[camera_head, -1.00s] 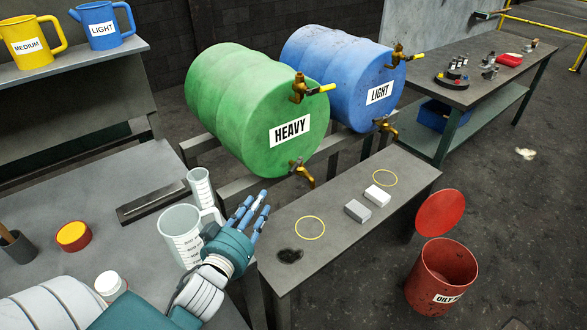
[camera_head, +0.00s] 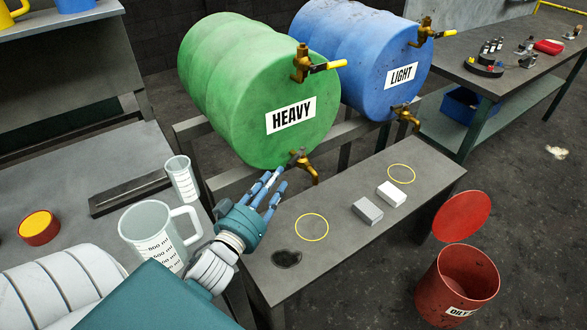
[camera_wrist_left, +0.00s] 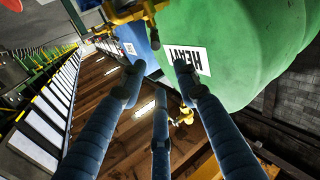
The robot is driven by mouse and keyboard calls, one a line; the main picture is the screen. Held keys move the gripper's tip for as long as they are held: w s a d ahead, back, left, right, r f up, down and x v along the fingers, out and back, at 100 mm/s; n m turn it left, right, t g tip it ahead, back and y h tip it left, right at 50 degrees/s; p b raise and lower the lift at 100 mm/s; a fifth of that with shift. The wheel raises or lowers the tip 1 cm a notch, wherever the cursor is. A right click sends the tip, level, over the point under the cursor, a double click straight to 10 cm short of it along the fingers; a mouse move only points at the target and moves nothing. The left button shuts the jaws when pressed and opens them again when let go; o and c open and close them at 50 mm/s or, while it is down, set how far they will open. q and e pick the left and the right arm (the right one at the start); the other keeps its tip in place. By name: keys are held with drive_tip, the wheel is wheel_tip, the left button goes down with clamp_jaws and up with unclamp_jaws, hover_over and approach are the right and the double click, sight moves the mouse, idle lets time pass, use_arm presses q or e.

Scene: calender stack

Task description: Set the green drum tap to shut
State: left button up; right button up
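The green drum (camera_head: 235,85), labelled HEAVY, lies on its side on a rack. Its upper brass tap (camera_head: 303,64) has a yellow lever pointing right. Its lower brass tap (camera_head: 311,172) has its spout bent down over the bench. My left gripper (camera_head: 273,182) is open and empty, its blue fingers straight and apart, just left of the lower tap; I cannot tell whether they touch. In the left wrist view, upside down, the fingers (camera_wrist_left: 158,85) reach toward the green drum (camera_wrist_left: 245,45); one brass tap (camera_wrist_left: 183,116) shows between them, another (camera_wrist_left: 130,12) at the top edge.
The bench (camera_head: 345,235) below has yellow rings, two small blocks (camera_head: 379,202) and a dark stain. Measuring jugs (camera_head: 150,232) stand left of my arm. A red bin (camera_head: 455,285) is at right.

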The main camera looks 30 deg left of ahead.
sight(292, 160)
use_arm(q)
drive_tip(key=w, duration=0.1)
drive_tip(key=w+f, duration=0.2)
drive_tip(key=shift+w+a+f+b, duration=0.1)
drive_tip(key=shift+w+a+b, duration=0.2)
drive_tip(key=shift+w+b, duration=0.05)
drive_tip(key=w, duration=0.4)
drive_tip(key=w+a, duration=0.1)
drive_tip(key=shift+w+f+p, duration=0.1)
drive_tip(key=shift+w+p, duration=0.3)
drive_tip(key=shift+w+f, duration=0.1)
drive_tip(key=shift+w, duration=0.65)
use_arm(e)
drive_tip(key=shift+w+f, duration=0.4)
drive_tip(key=shift+w, duration=0.2)
use_arm(q)
drive_tip(key=shift+c, duration=0.5)
